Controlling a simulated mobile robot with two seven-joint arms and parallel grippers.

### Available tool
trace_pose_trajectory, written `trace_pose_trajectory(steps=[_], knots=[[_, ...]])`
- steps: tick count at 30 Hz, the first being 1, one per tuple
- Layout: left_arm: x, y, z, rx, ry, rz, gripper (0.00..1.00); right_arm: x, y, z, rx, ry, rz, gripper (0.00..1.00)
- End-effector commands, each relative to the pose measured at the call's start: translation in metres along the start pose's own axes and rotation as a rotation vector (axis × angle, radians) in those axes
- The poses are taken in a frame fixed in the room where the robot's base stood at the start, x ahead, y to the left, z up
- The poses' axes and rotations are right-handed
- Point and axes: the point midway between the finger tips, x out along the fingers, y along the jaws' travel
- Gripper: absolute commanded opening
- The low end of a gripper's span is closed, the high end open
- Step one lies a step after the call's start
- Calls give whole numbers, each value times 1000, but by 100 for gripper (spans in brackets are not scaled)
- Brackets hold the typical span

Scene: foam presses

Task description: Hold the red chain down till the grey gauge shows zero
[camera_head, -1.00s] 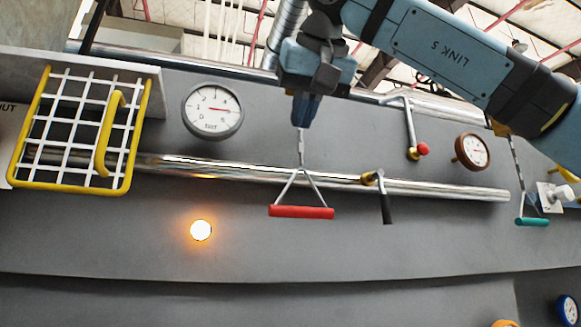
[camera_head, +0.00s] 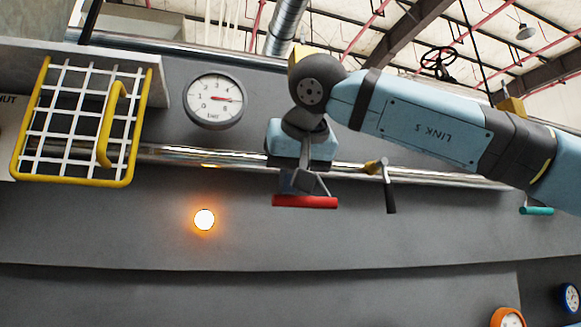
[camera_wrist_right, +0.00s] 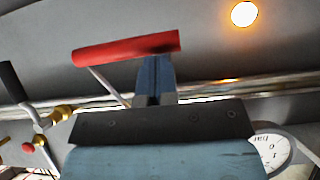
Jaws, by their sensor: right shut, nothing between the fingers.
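The red chain's red handle bar (camera_head: 304,201) hangs from a small triangular wire frame at mid-height on the grey panel; the chain above it is hidden behind my arm. My right gripper (camera_head: 297,186) is just above the bar and beside the frame, shut and empty. In the right wrist view the shut fingers (camera_wrist_right: 155,80) end at the red bar (camera_wrist_right: 125,48); I cannot tell whether they touch it. The grey gauge (camera_head: 213,100) has a red needle pointing right, away from zero. My left gripper is not in view.
A yellow-framed white grid guard (camera_head: 80,120) stands out at the left. A lit orange lamp (camera_head: 204,220) is below the metal pipe. A black-handled lever (camera_head: 387,185) is right of the red bar, and a teal handle (camera_head: 537,210) hangs farther right.

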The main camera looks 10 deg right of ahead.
Motion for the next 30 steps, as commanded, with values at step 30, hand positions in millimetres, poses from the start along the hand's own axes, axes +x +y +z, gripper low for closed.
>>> trace_pose_trajectory(steps=[30], knots=[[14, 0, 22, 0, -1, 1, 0, 38, 0, 56, 0, -3, 2, 0]])
